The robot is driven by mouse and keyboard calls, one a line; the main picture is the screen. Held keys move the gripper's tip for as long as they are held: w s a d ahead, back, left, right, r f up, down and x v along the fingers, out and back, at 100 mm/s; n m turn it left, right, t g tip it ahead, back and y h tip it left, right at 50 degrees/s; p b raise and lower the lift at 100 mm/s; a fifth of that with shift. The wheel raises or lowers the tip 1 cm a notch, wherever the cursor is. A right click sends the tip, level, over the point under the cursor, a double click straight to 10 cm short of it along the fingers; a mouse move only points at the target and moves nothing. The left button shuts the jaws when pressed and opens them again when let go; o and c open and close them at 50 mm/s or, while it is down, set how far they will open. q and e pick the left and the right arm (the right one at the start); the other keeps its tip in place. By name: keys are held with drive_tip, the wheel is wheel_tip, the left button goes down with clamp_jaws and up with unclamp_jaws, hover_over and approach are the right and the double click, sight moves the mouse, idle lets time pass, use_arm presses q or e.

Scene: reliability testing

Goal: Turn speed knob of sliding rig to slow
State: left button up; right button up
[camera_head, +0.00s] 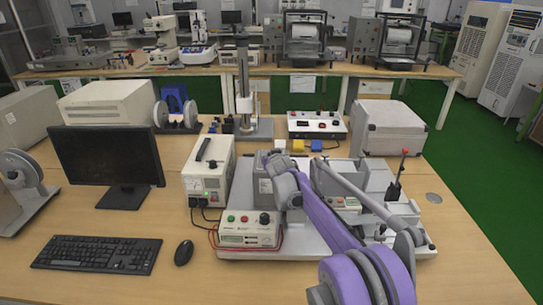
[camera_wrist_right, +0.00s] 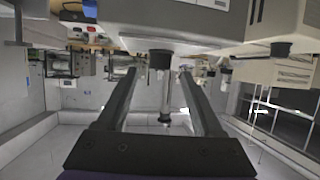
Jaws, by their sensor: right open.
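The sliding rig stands on a pale grey base plate (camera_head: 232,200) on the wooden desk in the head view. A cream control box (camera_head: 240,238) at its front left carries coloured buttons and a black knob (camera_head: 264,218). A second small button panel (camera_head: 345,203) sits further right on the rig. My purple right arm reaches over the rig, and its gripper cannot be made out there. In the right wrist view my right gripper (camera_wrist_right: 158,72) is open. A dark round part on a grey shaft shows between its fingers; whether they touch it I cannot tell. My left gripper is not in view.
A power supply (camera_head: 208,170) stands left of the rig, with a monitor (camera_head: 106,158), keyboard (camera_head: 97,254) and mouse (camera_head: 184,252) further left. A red-tipped lever (camera_head: 398,175) rises at the rig's right. The desk's front right is bare.

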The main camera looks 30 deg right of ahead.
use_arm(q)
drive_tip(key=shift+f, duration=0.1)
use_arm(e)
drive_tip(key=v, duration=0.6)
drive_tip(key=shift+o, duration=0.4)
drive_tip(key=shift+s, duration=0.1)
drive_tip(key=w+d+r+g+p, duration=0.1)
drive_tip(key=w+g+p, duration=0.1)
drive_tip(key=w+d+r+g+p, duration=0.1)
drive_tip(key=w+d+r+p, duration=0.1)
drive_tip(key=shift+d+r+m+g+y+p, duration=0.1)
drive_tip(key=shift+m+g+y+p, duration=0.2)
drive_tip(key=shift+g, duration=0.1)
wheel_tip(320, 180, up, 4)
drive_tip(key=w+g+y+p, duration=0.2)
drive_tip(key=g+y+p, duration=0.1)
drive_tip(key=g+p, duration=0.15)
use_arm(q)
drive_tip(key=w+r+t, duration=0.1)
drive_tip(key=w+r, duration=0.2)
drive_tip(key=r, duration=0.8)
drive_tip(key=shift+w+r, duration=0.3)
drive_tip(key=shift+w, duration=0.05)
use_arm(e)
drive_tip(key=x, duration=0.6)
drive_tip(key=s+a+x, duration=0.1)
drive_tip(key=x, duration=0.3)
drive_tip(key=shift+f, duration=0.35)
drive_tip(key=shift+c, duration=0.2)
clamp_jaws()
